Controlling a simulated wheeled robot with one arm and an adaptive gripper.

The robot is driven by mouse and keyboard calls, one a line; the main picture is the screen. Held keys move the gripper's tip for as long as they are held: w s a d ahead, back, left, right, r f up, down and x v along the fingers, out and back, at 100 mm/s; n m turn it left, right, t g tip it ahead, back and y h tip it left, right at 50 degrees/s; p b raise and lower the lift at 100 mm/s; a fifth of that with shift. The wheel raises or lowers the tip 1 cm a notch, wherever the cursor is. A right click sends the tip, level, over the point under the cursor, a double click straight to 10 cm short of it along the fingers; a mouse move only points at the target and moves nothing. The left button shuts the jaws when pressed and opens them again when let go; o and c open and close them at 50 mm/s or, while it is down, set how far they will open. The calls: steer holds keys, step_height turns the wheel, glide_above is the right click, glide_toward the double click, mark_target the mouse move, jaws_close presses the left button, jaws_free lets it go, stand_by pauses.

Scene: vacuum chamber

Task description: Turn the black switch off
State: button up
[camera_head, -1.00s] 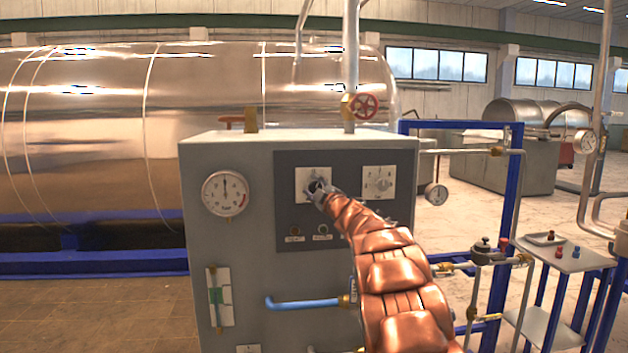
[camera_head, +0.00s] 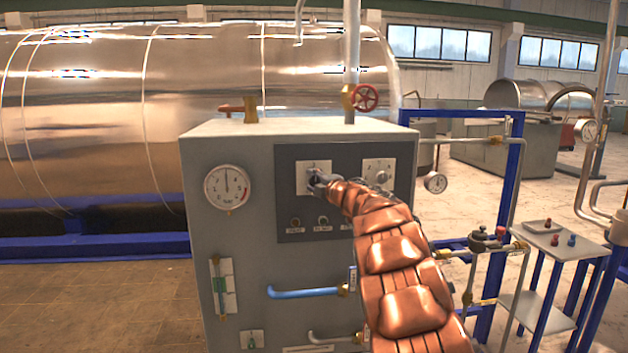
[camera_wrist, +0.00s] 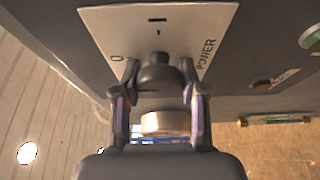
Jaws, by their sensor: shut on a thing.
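The black switch (camera_wrist: 157,74) is a rotary knob on a pale plate (camera_wrist: 110,22) marked "0" on the left, a short dash at the top and "POWER" on the right. In the wrist view its narrow end points up toward the dash. My gripper (camera_wrist: 160,82) is shut on the knob, with one finger on each side. In the head view my gripper (camera_head: 319,184) is at the left plate (camera_head: 304,171) on the dark panel (camera_head: 346,160), and my gripper and arm largely hide the knob.
A second knob plate (camera_head: 379,167) sits to the right on the same panel. Small round buttons (camera_head: 296,222) lie below. A gauge (camera_head: 227,187) is on the cabinet's left. A blue pipe handle (camera_head: 300,292) sticks out under the panel. A red valve wheel (camera_head: 366,97) shows above the cabinet.

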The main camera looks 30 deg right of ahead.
steer(key=shift+f, duration=0.1)
steer(key=o, duration=1.1)
steer(key=shift+o, duration=0.2)
steer(key=shift+s+r, duration=0.2)
steer(key=shift+s, duration=0.6)
steer(key=s, duration=1)
steer(key=shift+s, duration=0.2)
steer(key=shift+a+f, duration=0.1)
